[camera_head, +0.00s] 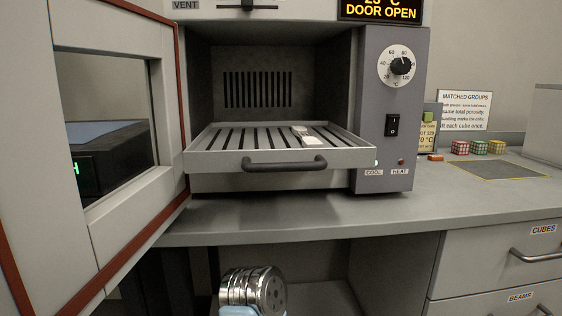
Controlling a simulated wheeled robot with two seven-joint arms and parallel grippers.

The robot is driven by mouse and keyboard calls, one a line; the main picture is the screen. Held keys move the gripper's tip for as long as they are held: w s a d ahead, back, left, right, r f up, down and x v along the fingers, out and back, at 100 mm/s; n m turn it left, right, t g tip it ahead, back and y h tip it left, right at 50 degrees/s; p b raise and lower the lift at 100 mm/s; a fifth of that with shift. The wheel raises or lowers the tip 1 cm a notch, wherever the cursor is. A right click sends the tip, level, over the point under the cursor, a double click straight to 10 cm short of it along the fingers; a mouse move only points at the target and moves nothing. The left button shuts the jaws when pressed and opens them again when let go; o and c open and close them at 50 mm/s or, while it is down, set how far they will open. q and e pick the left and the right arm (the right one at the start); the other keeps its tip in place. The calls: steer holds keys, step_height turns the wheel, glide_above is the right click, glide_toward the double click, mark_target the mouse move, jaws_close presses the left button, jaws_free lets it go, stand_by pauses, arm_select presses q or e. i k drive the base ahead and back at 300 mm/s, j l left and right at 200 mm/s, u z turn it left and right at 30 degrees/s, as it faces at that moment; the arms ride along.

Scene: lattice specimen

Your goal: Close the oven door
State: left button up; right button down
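The oven door (128,215) stands wide open at the left. It is a pale panel with a dark red seal along its edge and a window. The oven (197,95) has an open, dark chamber with a slotted back wall. Its slotted tray (230,160) sticks out past the front opening, with a dark handle (284,165) on its front. A small pale piece (310,139) lies on the tray. The display (382,11) reads "DOOR OPEN". Neither of my grippers shows; a silver cylindrical part at bottom centre looks like part of my arm.
The grey counter (300,218) runs under the oven and to the right. Several colored cubes (479,147) sit at the back right, behind a dark mat (500,169). Drawers (490,260) are below right. The counter in front of the oven is clear.

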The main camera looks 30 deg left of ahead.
mark_target(59, 258)
steer(key=u, duration=1.4)
